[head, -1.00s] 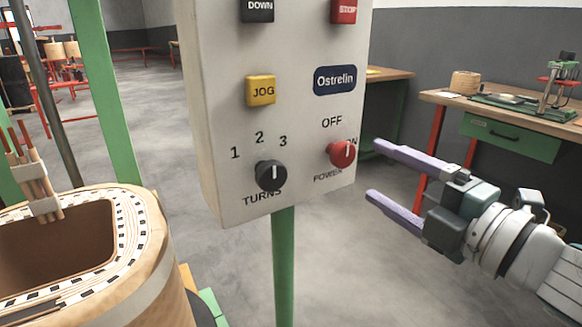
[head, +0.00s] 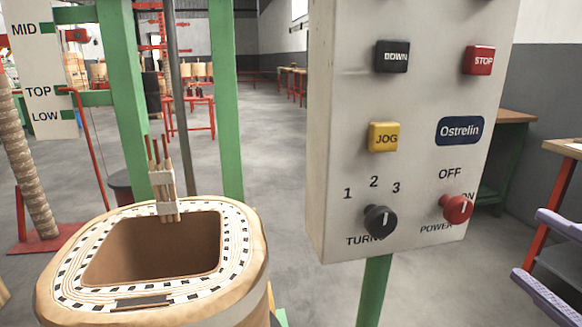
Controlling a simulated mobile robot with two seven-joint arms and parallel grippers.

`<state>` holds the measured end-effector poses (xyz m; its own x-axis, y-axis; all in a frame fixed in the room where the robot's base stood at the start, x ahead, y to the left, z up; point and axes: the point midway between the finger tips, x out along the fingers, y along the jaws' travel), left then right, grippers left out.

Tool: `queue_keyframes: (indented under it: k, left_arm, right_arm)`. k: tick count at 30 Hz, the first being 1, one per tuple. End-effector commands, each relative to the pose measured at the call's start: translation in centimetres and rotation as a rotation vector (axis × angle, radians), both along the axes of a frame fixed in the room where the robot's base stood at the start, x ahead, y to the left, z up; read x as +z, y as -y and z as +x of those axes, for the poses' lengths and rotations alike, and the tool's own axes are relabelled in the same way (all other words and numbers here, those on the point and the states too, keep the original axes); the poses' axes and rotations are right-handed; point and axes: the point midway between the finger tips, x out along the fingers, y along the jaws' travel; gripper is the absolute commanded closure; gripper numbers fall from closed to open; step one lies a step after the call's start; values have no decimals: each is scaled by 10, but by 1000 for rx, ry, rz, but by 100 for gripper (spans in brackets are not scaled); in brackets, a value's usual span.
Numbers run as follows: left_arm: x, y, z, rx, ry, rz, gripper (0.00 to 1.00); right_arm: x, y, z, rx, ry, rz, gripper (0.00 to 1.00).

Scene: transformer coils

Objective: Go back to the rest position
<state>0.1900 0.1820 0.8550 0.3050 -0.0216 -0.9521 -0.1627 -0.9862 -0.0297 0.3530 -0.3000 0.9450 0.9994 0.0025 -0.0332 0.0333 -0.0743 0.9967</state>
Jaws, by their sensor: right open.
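My right gripper (head: 528,245) is at the right edge of the head view, open and empty. Only its two pale purple fingers show, one above the other, with a gap between them. They are to the right of the grey control panel (head: 345,110), apart from it. The panel's red power knob (head: 457,208) is the control nearest the fingers. My left gripper is not in view.
A wound coil (head: 240,290) with a rectangular opening stands at lower left, with copper leads (head: 165,190) upright at its far side. Green posts (head: 226,100) stand behind it. A workbench (head: 565,150) is at right. Grey floor (head: 290,180) lies open between coil and panel.

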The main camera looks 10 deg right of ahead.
Motion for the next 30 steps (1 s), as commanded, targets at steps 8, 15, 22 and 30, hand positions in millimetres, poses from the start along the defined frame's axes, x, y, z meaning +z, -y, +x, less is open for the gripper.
queue_keyframes:
  k: [8, 15, 22, 30]
  left_arm:
    - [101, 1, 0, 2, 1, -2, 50]
    - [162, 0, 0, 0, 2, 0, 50]
    - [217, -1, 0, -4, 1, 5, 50]
    - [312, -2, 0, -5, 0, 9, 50]
  right_arm:
    - [60, -4, -25, -403, -312, 593, 18]
    - [78, -67, -97, -679, -726, 1000, 18]
    - [129, -120, -164, -834, -1054, 1139, 18]
    - [224, -117, -163, -835, -1047, 1133, 18]
